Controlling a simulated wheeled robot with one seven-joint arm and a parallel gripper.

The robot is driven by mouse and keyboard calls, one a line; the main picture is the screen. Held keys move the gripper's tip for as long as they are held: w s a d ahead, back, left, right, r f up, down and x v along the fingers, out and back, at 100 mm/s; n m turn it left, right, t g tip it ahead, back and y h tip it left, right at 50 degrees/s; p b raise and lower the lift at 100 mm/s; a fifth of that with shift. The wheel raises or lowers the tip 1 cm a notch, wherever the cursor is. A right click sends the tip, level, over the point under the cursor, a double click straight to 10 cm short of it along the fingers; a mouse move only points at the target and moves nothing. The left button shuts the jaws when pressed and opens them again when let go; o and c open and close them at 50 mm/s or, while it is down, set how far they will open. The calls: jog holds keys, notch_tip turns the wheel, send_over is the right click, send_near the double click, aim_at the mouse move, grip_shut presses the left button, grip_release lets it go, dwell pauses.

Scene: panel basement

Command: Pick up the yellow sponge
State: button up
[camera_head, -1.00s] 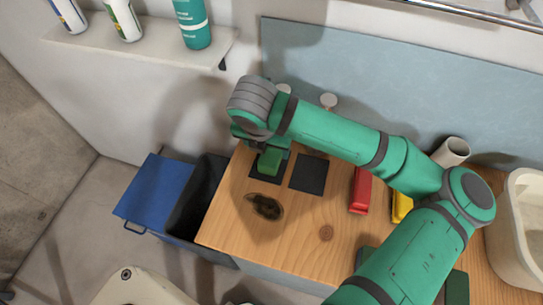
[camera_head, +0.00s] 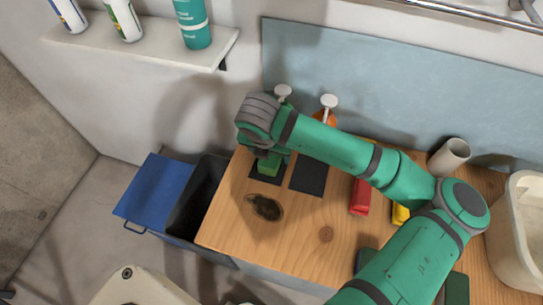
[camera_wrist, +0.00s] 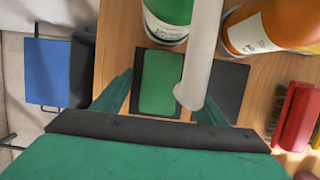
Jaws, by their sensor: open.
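A yellow object (camera_head: 400,213), likely the sponge, lies on the wooden counter right of the red one, mostly hidden by my arm. A yellow sliver (camera_wrist: 316,138) shows at the right edge in the wrist view. My gripper (camera_wrist: 165,90) is open, far to the left of it, over a green block (camera_wrist: 160,82) that lies on a dark square. The block appears between my fingers in the wrist view; I cannot tell whether they touch it. In the head view the green block (camera_head: 269,163) sits just below my gripper (camera_head: 264,150).
A second dark square (camera_head: 308,176) is empty. A red brush-like object (camera_head: 360,196) lies right of it. A green bottle (camera_wrist: 168,18) and an orange bottle (camera_wrist: 270,25) stand behind the squares. A blue-lidded bin (camera_head: 155,190) is left of the counter (camera_head: 285,235); a pale basin (camera_head: 515,235) is right.

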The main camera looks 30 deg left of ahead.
jog(key=shift+d+f, duration=0.15)
jog(key=shift+d, duration=0.1)
jog(key=shift+s+a, duration=0.2)
jog(key=shift+a, duration=0.1)
jog(key=shift+d, duration=0.15)
jog(key=c, duration=1.2)
jog(key=shift+w, duration=0.15)
